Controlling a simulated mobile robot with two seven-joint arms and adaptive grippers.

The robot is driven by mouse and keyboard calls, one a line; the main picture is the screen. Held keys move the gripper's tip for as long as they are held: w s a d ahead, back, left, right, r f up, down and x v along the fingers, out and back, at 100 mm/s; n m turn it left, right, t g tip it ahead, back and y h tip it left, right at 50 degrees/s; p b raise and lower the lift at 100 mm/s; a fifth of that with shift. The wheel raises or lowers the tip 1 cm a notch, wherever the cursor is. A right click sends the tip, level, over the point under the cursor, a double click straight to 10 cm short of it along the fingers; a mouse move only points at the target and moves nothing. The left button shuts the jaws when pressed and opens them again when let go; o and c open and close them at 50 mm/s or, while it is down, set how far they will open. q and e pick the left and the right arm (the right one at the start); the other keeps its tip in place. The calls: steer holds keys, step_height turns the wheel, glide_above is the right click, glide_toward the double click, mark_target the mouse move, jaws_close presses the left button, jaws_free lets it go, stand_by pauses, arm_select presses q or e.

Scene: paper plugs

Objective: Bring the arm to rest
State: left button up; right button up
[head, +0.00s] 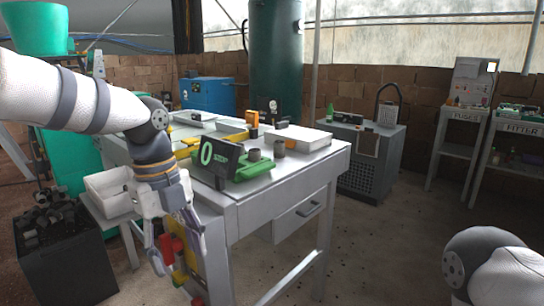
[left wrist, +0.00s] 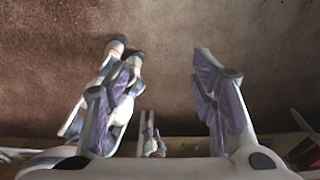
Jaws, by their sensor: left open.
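My left arm (head: 85,100) comes in from the left and bends down at the wrist. My left gripper (head: 178,248) hangs fingers down beside the near left end of the grey workbench (head: 290,185), below its top. In the left wrist view the two purple-padded fingers of the left gripper (left wrist: 165,90) stand wide apart with nothing between the pads, and brown floor (left wrist: 165,35) lies beyond. A part of my right arm (head: 490,265) shows at the lower right; its gripper is out of view.
Red and yellow items (head: 178,272) on the bench's side are close behind the left gripper. A white bin (head: 110,190) and a dark crate of parts (head: 65,255) stand to its left. A green device with a display (head: 225,165) sits on the bench.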

arm_select(q)
steer(key=s+d+f+n+g+h, duration=0.1)
steer(key=s+d+f+n, duration=0.15)
steer(key=f, duration=0.45)
steer(key=s+d+f+n, duration=0.1)
steer(key=s+f+n, duration=0.15)
steer(key=f, duration=0.55)
steer(key=s+a+f+n, duration=0.2)
steer(key=s+f+n, duration=0.9)
steer(key=s+f, duration=0.45)
steer(key=s+a+n, duration=0.2)
steer(key=s+n, duration=0.1)
steer(key=s, duration=0.2)
steer(key=s+a+n+y, duration=0.1)
steer(key=s+a+n, duration=0.2)
steer(key=s, duration=0.3)
steer(key=s+a+f+n+y, duration=0.1)
steer(key=s+a+n, duration=0.1)
steer(key=s+n, duration=0.2)
steer(key=shift+s+a+n, duration=0.35)
steer(key=shift+s+n, duration=0.05)
steer(key=shift+s, duration=0.45)
